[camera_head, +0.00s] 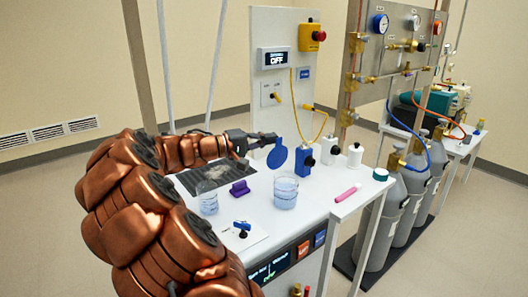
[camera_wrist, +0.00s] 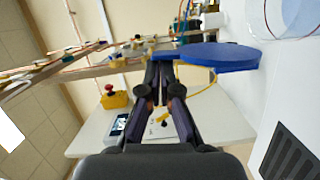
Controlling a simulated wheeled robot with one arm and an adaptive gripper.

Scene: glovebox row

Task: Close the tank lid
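The tank lid is a round blue disc (camera_head: 277,157), standing nearly upright just above and behind the rim of a clear tank (camera_head: 285,194) with bluish liquid in it. I cannot tell how the lid joins the tank. My gripper (camera_head: 268,138) is at the lid's upper edge. In the wrist view the lid (camera_wrist: 210,55) lies just beyond and to the right of my fingertips (camera_wrist: 163,68), which are close together. They are at the lid's edge; whether they touch or pinch it is unclear. Clear glass (camera_wrist: 292,15) shows at the top right there.
A second clear beaker (camera_head: 208,204) stands to the left on the white table (camera_head: 325,205). A purple holder (camera_head: 239,188), blue bottle (camera_head: 303,161), dark bottle (camera_head: 328,150), white bottle (camera_head: 355,155) and pink tube (camera_head: 347,193) stand or lie nearby. A panel (camera_head: 268,105) rises behind.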

